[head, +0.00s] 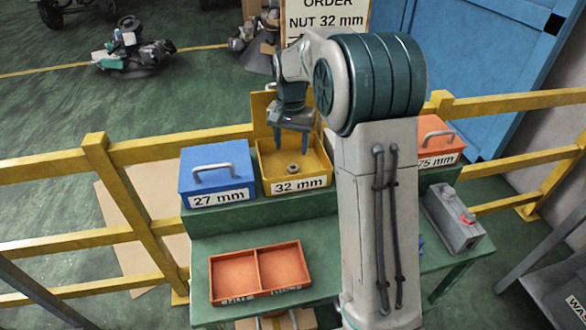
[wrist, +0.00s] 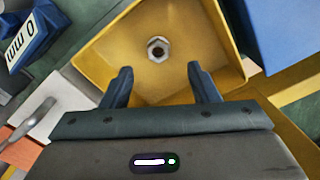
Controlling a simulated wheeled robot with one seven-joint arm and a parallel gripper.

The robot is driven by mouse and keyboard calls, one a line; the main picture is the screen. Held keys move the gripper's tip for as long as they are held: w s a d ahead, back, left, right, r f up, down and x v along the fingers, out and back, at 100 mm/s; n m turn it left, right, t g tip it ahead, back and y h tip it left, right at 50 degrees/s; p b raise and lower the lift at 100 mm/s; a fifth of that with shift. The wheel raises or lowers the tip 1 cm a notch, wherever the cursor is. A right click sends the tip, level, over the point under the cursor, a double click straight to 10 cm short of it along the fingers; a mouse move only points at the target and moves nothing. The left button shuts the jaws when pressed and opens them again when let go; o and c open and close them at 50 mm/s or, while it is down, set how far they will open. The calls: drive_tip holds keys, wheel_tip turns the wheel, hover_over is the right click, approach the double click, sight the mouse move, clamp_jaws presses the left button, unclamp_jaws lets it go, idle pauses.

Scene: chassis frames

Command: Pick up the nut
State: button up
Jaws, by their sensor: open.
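The nut (head: 293,168) is a small grey metal piece lying on the floor of the open yellow 32 mm box (head: 310,170). In the wrist view the nut (wrist: 158,49) lies near the middle of the box floor (wrist: 205,35), beyond the fingertips. My gripper (head: 291,147) is above the box, pointing down, with its fingers apart. In the wrist view my gripper (wrist: 160,75) shows empty space between its two dark fingers, and the nut appears between and past them. The fingers do not touch the nut.
A closed blue 27 mm box (head: 215,170) stands left of the yellow box. An orange 75 mm box (head: 436,140) is to the right, partly behind my arm. An empty orange two-part tray (head: 258,272) lies on the green table below. A grey box (head: 455,220) is at the right.

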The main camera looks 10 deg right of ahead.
sight(292, 168)
drive_tip(key=shift+s+d+f+p, duration=0.1)
drive_tip(key=shift+f+p, duration=0.35)
drive_tip(key=shift+f, duration=1.55)
drive_tip(key=shift+d+f+p, duration=0.1)
drive_tip(key=shift+f+p, duration=0.35)
drive_tip(key=shift+f, duration=1.5)
drive_tip(key=c, duration=1.1)
drive_tip(key=shift+r, duration=0.1)
